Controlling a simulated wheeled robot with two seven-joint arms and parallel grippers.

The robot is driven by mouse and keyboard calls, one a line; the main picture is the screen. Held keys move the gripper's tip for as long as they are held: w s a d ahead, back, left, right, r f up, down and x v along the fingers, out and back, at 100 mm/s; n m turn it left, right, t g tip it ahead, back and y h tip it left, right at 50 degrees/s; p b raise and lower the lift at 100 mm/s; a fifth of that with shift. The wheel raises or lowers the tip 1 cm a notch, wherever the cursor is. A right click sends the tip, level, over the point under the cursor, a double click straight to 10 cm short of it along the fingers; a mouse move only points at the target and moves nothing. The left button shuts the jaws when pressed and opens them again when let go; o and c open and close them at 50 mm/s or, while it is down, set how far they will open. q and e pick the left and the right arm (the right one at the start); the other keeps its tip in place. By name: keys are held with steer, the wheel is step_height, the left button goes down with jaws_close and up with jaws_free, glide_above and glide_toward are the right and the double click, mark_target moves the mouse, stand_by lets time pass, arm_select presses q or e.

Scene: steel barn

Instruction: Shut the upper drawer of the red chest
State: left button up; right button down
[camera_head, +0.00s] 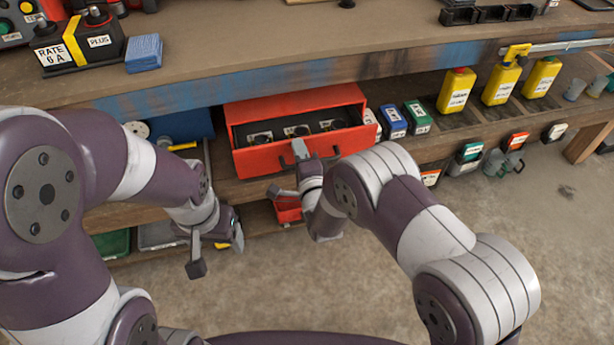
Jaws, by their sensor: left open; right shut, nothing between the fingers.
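The red chest (292,100) stands on the shelf under the bench top. Its upper drawer (258,161) is pulled out, and several dark round items with pale labels show inside it. My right gripper (300,150) is shut and empty, with its fingertips at the middle of the drawer's front panel. I cannot tell whether they touch the panel. The gripper and wrist hide part of the drawer front and what is below it. My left gripper (217,254) is open and empty, lower and to the left of the chest, over the floor.
The bench top (300,40) overhangs the chest. A blue case (180,124) stands left of it. Blue and green small boxes (393,120) and yellow bottles (456,92) stand to its right. A red item (288,209) shows below. The floor (520,240) in front is clear.

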steer(key=b+x, duration=0.3)
steer(key=x, duration=0.5)
steer(key=shift+f, duration=0.2)
steer(key=shift+w+r+b, duration=0.1)
steer(key=shift+r+b, duration=0.2)
steer(key=shift+r, duration=0.15)
